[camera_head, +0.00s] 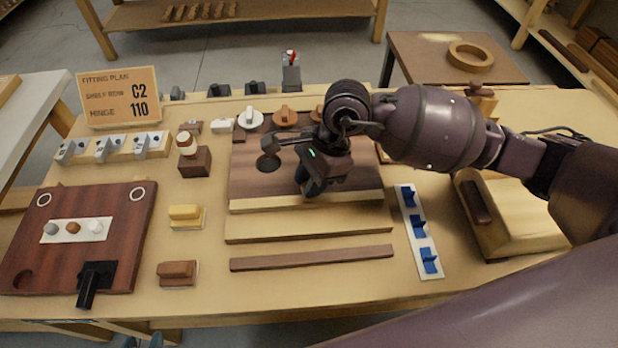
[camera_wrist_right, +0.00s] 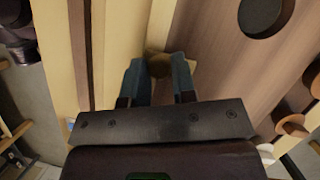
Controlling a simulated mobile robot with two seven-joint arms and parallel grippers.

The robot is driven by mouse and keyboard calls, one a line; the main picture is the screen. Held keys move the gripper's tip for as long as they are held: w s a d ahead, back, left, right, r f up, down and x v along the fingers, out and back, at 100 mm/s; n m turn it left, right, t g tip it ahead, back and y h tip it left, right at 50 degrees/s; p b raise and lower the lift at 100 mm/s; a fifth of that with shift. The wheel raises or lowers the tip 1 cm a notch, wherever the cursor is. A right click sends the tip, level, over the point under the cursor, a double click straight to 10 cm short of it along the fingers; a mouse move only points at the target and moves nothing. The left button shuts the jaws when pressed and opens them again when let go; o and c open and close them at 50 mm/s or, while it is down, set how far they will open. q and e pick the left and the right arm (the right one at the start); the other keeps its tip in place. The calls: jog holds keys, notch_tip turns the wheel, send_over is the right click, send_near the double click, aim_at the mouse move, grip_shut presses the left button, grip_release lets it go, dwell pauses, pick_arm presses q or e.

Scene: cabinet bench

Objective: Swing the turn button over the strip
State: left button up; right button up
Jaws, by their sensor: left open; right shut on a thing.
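My right gripper (camera_head: 312,188) reaches down to the front part of a dark wooden panel (camera_head: 260,185). In the right wrist view its two fingers (camera_wrist_right: 158,80) are shut on a small brown wooden piece, which I take as the turn button (camera_wrist_right: 158,64). The fingers hide most of it, so its exact angle is unclear. A pale strip (camera_head: 290,201) runs along the panel's front edge, and it also shows in the right wrist view (camera_wrist_right: 161,22) right beside the button. My left gripper (camera_head: 143,342) shows only as fingertips at the bottom edge, apart and empty.
A dark round knob (camera_head: 268,162) stands on the panel. A loose brown bar (camera_head: 310,258) lies in front. Blue clips on a white plate (camera_head: 425,250) and a wooden box (camera_head: 510,215) are at right. A red-brown board (camera_head: 120,220) and yellow block (camera_head: 186,215) are at left.

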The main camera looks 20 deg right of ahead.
jog(key=o, duration=0.9)
jog(key=shift+w+d+r, duration=0.1)
jog(key=shift+d+r, duration=0.15)
jog(key=shift+r, duration=0.35)
jog(key=p+v, duration=0.1)
jog(key=v, duration=0.8)
jog(key=shift+d+r, duration=0.1)
jog(key=shift+r, duration=0.2)
jog(key=shift+f, duration=0.1)
